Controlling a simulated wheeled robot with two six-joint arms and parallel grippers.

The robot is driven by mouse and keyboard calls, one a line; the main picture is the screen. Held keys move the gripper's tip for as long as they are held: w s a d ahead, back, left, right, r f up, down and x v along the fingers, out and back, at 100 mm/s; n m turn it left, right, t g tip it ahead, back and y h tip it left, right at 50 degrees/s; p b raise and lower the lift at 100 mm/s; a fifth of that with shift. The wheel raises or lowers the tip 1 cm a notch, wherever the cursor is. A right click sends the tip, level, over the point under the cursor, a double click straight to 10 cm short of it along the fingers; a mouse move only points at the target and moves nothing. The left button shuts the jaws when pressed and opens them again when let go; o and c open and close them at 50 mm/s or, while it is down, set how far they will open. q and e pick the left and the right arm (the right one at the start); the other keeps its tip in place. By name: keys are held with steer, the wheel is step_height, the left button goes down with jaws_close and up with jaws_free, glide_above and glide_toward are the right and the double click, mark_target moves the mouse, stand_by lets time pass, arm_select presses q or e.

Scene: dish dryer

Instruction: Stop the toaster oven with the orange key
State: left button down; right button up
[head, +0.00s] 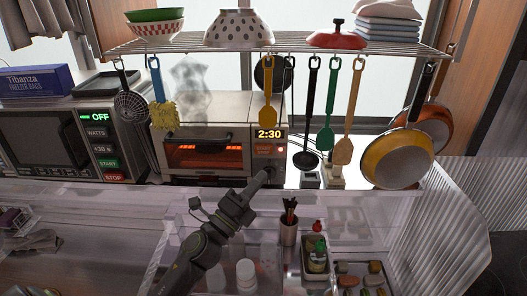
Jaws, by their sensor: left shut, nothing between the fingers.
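The toaster oven (207,134) stands at the back middle of the counter. Its window (204,156) glows orange-red inside, and its display (269,134) reads 2:30. The orange key (264,148) is just below the display and its lettering is too small to read. My left gripper (266,175) is shut and empty. Its tips appear in front of the lower part of the oven's control panel, below the orange key in the picture. They hide part of the panel, and I cannot tell whether they touch it. My right gripper is not in view.
A microwave (38,141) with its own keys stands left. Above, a rack (280,45) holds bowls and hanging utensils; a yellow spatula (268,95) hangs just above the display. A utensil cup (288,230) and a condiment tray (315,262) are right of my arm.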

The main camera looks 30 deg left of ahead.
arm_select(q)
steer(key=b, duration=0.3)
glide_toward(266, 149)
steer(key=w+d+r, duration=0.3)
steer(key=shift+w+a, duration=0.25)
steer(key=shift+w, duration=0.4)
stand_by(0.5)
stand_by(0.7)
steer(key=shift+w+a, duration=0.15)
steer(key=shift+w, duration=0.2)
steer(key=shift+w+a+b, duration=0.35)
steer(key=shift+w+b, duration=0.25)
steer(key=shift+w, duration=0.1)
stand_by(1.0)
stand_by(0.3)
steer(key=shift+s+d+p, duration=0.25)
steer(key=shift+s+p, duration=0.05)
steer(key=shift+s, duration=0.25)
steer(key=shift+s+d+p, duration=0.25)
steer(key=shift+s+p, duration=0.05)
steer(key=shift+s, duration=0.25)
steer(key=shift+s, duration=0.1)
